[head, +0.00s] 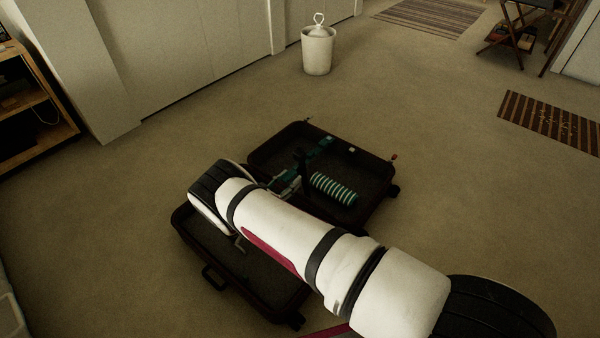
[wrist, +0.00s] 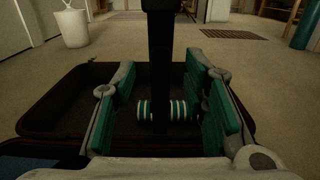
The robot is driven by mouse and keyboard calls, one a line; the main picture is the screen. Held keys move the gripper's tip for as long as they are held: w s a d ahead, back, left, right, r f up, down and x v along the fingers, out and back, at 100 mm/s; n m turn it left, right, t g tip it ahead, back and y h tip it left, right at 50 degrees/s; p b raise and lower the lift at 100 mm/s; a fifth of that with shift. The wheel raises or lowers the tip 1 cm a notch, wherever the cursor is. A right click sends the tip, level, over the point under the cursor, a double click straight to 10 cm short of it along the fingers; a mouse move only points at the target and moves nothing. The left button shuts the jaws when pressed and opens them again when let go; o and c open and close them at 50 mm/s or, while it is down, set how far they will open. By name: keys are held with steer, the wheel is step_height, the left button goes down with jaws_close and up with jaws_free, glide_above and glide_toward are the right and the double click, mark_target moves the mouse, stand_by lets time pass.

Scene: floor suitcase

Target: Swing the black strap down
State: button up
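The black strap (head: 304,172) stands upright over the open suitcase (head: 376,186). In the wrist view the strap (wrist: 161,60) is a tall dark band running up the middle and out of the top edge. My gripper (wrist: 160,84) is open, with one teal-padded finger on each side of the strap. A gap shows between the strap and each finger, so I see no contact. The strap's lower end is dark and hard to make out. In the head view my arm covers the middle of the suitcase and much of the gripper.
A green-and-white striped roll (head: 334,189) lies in the suitcase's far half, partly behind the strap in the wrist view. A white bin (head: 318,51) stands farther back. Striped mats (head: 549,122) lie at the right. The carpet around the suitcase is clear.

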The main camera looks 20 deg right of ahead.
mark_target(298, 171)
steer(key=shift+b+x, duration=0.8)
steer(key=shift+x, duration=2.35)
jaws_close()
